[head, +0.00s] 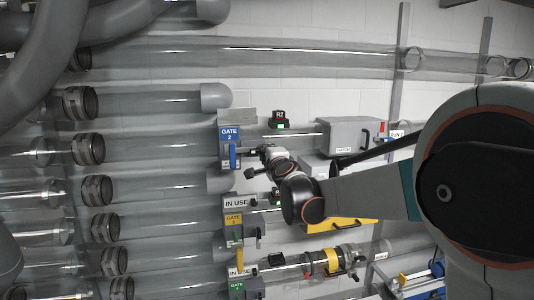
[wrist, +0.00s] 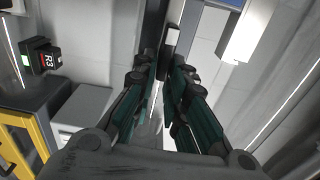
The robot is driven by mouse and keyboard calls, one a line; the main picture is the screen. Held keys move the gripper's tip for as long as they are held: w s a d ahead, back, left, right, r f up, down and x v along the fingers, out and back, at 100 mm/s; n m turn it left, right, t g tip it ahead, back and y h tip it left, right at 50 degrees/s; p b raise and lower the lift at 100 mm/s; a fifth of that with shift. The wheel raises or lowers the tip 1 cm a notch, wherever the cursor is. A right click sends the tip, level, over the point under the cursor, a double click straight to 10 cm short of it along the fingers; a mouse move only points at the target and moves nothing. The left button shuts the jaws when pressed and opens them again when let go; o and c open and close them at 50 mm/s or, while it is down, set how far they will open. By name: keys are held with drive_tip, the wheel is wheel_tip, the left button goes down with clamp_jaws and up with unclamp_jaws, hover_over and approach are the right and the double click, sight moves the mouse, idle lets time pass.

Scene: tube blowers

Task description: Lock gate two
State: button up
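Gate 2 is a grey box with a blue "GATE 2" label (head: 230,134) left of centre in the head view. A blue handle (head: 232,156) hangs upright below the label. My gripper (head: 255,162) is just right of the handle, with its fingers apart. In the wrist view my gripper (wrist: 167,70) shows two dark green fingers with a gap between them. A dark upright part with a pale square (wrist: 173,40) shows near the fingertips; I cannot tell what it is. A blue edge (wrist: 226,3) shows at the top. No handle is visible between the fingers.
The yellow Gate 3 label (head: 234,220) and an "IN USE" sign (head: 237,201) are below. Clear tubes (head: 160,145) run left. A black R3 box (wrist: 44,59) and a yellow-edged box (wrist: 22,140) are left in the wrist view. A white block (wrist: 255,30) is upper right.

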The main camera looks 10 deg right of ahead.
drive_tip(key=shift+o, duration=1.1)
drive_tip(key=s, duration=1.2)
